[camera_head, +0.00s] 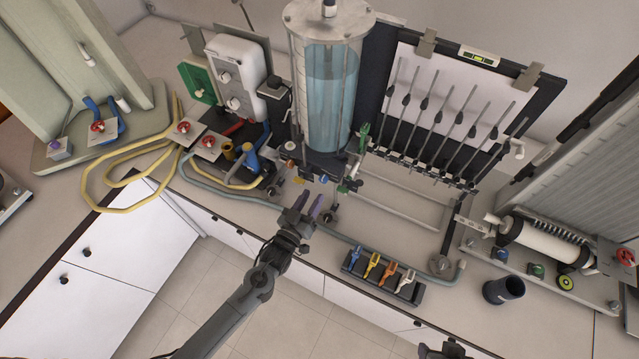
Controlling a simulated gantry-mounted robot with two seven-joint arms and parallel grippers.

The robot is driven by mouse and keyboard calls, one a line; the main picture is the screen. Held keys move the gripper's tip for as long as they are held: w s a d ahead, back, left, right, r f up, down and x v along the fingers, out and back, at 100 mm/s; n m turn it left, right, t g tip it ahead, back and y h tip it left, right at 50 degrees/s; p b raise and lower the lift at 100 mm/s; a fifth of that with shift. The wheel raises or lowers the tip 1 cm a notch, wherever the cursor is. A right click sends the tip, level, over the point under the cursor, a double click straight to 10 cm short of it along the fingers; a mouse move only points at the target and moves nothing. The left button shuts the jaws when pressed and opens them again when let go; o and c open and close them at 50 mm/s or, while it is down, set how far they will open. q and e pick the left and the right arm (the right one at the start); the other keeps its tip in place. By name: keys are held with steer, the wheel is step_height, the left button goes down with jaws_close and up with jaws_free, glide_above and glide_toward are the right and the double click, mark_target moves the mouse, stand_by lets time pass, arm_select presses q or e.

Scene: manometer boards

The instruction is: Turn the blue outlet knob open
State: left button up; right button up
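The water cylinder (331,95) stands upright on the bench, partly filled with blue water. A small blue knob (323,179), which looks like the outlet knob, sits low at its front among small fittings. Its exact turn angle is too small to tell. My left gripper (308,204) points toward the cylinder's base, just below the blue knob in the picture. Its two fingers are apart with nothing visible between them, and it appears not to touch the knob. Only a dark part of my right arm (443,351) shows at the bottom edge; its fingers cannot be made out.
A green lever (363,136) and green-handled fitting (351,186) are close right of the knob. The manometer board (455,105) stands at the right. A rack of coloured clips (382,277) and a dark cup (503,290) are near the front edge. Yellow hoses (120,160) loop at left.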

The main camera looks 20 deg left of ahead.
mark_target(322, 181)
arm_select(q)
steer(key=shift+w+d, duration=0.15)
steer(key=shift+w, duration=1.35)
steer(key=shift+w+d, duration=0.15)
steer(key=shift+w, duration=1.3)
jaws_close()
